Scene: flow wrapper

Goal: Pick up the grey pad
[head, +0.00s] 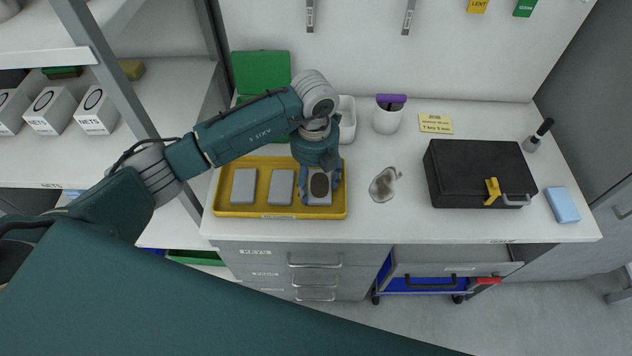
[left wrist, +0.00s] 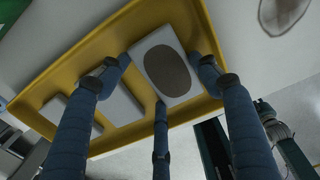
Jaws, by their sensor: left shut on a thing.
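Three grey pads lie in a row in a yellow tray (head: 228,211) on the white worktop. The left pad (head: 244,186) and the middle pad (head: 281,187) are plain. The right pad (head: 326,200) has a dark oval patch on its top. My left gripper (head: 320,194) reaches down from above and is shut on this right pad. In the left wrist view, its fingers stand around the patched pad (left wrist: 165,68), which is at the tray's end. I cannot tell whether the pad is lifted off the tray floor. My right gripper is not in view.
A dark stain (head: 383,185) marks the worktop right of the tray. A green box (head: 262,72) is behind the tray.

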